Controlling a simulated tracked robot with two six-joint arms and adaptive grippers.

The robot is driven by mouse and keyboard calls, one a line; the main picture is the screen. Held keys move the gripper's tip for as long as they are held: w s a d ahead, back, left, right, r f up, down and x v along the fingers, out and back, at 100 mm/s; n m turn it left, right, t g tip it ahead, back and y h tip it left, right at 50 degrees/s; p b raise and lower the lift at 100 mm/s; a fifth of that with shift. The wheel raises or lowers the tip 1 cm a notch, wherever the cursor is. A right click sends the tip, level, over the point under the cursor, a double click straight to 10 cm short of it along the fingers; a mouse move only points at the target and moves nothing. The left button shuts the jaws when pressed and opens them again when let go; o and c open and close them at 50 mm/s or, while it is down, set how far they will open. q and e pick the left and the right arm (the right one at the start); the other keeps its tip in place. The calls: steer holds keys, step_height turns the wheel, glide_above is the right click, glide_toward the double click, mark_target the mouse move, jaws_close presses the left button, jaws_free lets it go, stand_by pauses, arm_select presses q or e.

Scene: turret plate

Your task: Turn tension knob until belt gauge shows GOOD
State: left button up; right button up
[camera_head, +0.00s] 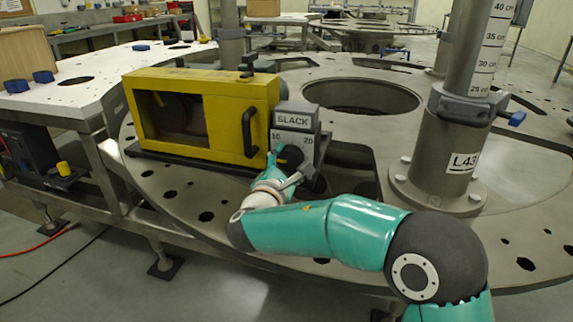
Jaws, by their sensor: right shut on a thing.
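A yellow belt housing (222,125) with a dark window on its left side stands on the round turret plate (190,190). A grey gauge box (312,118) is at its right end. Its label looks like SLACK, and the numbers 10 and 20 show below. My right gripper (287,160) reaches in from the lower right and is shut on a dark knob at the front of the box, which the fingers mostly hide. The knob's exact turn angle cannot be seen. My left gripper is not in view.
A thick grey post (442,150) marked L43 stands to the right with a blue-handled clamp (478,104). Large openings cut the plate, one (362,96) behind the gauge. A white perforated table (95,85) adjoins at the left. The housing's black handle (249,132) is close to the gripper.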

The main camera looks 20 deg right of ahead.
steer(key=o, duration=1.2)
steer(key=shift+c, duration=0.2)
steer(key=v, duration=1.1)
steer(key=shift+s+a+f, duration=0.1)
steer(key=shift+s+a, duration=0.15)
steer(key=shift+s, duration=0.05)
